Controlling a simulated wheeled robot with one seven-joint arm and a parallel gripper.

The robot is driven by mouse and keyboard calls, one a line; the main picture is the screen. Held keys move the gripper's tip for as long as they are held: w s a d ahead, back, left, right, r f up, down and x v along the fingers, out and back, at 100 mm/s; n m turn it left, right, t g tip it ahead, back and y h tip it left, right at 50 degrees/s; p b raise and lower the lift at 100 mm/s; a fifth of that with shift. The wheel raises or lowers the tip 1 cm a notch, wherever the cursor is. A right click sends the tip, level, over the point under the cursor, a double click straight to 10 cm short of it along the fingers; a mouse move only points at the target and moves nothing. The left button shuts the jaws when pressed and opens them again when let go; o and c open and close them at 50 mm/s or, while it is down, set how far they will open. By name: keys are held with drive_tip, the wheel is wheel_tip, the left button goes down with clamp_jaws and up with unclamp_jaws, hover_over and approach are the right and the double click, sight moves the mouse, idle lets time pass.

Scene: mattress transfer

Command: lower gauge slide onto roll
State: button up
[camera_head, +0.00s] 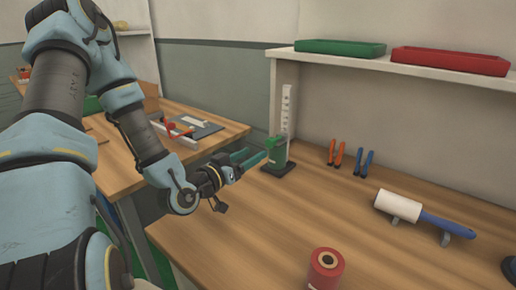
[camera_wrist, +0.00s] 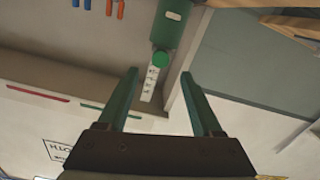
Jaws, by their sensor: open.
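The gauge stands near the table's far edge in the head view, with a white marked post (camera_head: 289,112) and a dark base (camera_head: 278,168). A green cylinder-like body (camera_head: 278,150) is at the post's lower part. I cannot tell which of the green is slide and which is roll. My gripper (camera_head: 257,154) is open, its green fingers pointing at the gauge from the left. In the wrist view a round green knob (camera_wrist: 161,59) shows between my fingertips (camera_wrist: 160,74), in front of the white post (camera_wrist: 151,84). The fingers are not closed on it.
Orange pliers (camera_head: 336,152) and blue pliers (camera_head: 364,162) stand right of the gauge. A shelf (camera_head: 400,65) with green and red trays is above. The middle of the table is clear.

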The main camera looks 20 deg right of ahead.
drive_tip(key=shift+p+v, duration=0.85)
drive_tip(key=shift+p, duration=0.15)
drive_tip(key=w+a+f+y, duration=0.1)
drive_tip(key=a+f+g+y, duration=0.1)
drive_tip(key=f+y, duration=0.1)
drive_tip(key=w+a+f+g+y, duration=0.1)
drive_tip(key=a, duration=0.1)
drive_tip(key=shift+w+f+m+y, duration=0.15)
drive_tip(key=shift+w+m+y, duration=0.2)
drive_tip(key=shift+m+y, duration=0.05)
drive_tip(key=a, duration=0.1)
drive_tip(key=a+y, duration=0.1)
drive_tip(key=w+a+f+y, duration=0.1)
drive_tip(key=shift+w+a, duration=0.1)
drive_tip(key=shift+a, duration=0.25)
drive_tip(key=s+a+r+n+g+y, duration=0.1)
drive_tip(key=a+r+n+g+y, duration=0.15)
drive_tip(key=a+n+y, duration=0.85)
drive_tip(key=s+a+r+m+g+h, duration=0.1)
drive_tip(key=s+a+r+g+h, duration=0.1)
drive_tip(key=s+a+r, duration=0.4)
drive_tip(key=shift+s+a+r+g, duration=0.2)
drive_tip(key=shift+s+a+g, duration=0.15)
drive_tip(key=shift+s+a, duration=0.8)
